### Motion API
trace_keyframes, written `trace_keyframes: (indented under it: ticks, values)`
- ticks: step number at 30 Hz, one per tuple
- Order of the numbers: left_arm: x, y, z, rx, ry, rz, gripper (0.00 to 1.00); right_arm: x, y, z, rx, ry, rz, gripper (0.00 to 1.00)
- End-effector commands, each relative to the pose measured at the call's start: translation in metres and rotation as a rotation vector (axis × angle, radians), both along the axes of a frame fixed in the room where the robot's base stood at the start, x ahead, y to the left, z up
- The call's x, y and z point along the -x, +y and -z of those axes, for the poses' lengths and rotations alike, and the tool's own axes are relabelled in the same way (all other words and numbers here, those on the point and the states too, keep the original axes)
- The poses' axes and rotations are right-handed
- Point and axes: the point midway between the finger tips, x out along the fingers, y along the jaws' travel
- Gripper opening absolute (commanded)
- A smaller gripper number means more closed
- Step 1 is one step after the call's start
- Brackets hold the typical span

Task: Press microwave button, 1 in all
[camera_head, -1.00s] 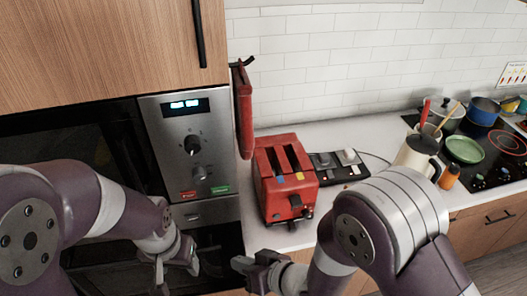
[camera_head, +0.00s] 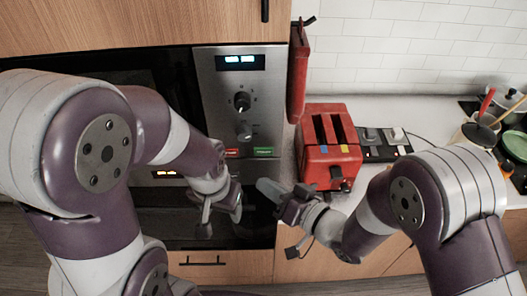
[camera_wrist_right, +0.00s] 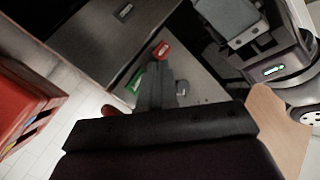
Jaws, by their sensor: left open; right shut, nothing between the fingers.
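The microwave's steel control panel (camera_head: 240,105) has a lit display (camera_head: 240,62), two dark knobs (camera_head: 242,101), a red button (camera_head: 231,153) and a green button (camera_head: 263,152) along its lower edge. My right gripper (camera_head: 266,187) is shut and empty, in front of the panel and below the green button in the head view. In the right wrist view its fingers (camera_wrist_right: 162,82) point at the panel, between the red button (camera_wrist_right: 161,50) and the green button (camera_wrist_right: 137,80); contact cannot be told. My left gripper (camera_head: 221,210) is open and empty, lower left of the right one.
A red toaster (camera_head: 328,145) stands on the counter (camera_head: 405,100) close right of the panel. A red mitt (camera_head: 298,75) hangs beside the panel. A second appliance with a lit display (camera_head: 165,174) is below the microwave. Pots and a stove lie far right.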

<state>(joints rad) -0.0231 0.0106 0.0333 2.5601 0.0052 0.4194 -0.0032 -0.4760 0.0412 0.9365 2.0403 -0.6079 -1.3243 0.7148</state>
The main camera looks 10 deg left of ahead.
Motion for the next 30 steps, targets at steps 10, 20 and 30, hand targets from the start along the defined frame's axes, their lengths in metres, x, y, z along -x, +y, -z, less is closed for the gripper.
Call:
trace_keyframes:
  ticks: [10, 20, 30]
  values:
    - [0.000, 0.000, 0.006, 0.000, 0.000, 0.000, 0.60, -0.044, 0.013, 0.001, 0.000, 0.000, 0.000, 0.00]
    - [0.000, 0.000, 0.007, 0.000, 0.000, 0.000, 0.60, -0.055, 0.015, 0.000, 0.001, 0.000, 0.001, 0.00]
    - [0.000, 0.000, 0.007, 0.000, 0.000, 0.000, 0.60, -0.054, 0.016, 0.000, 0.001, 0.000, 0.001, 0.00]
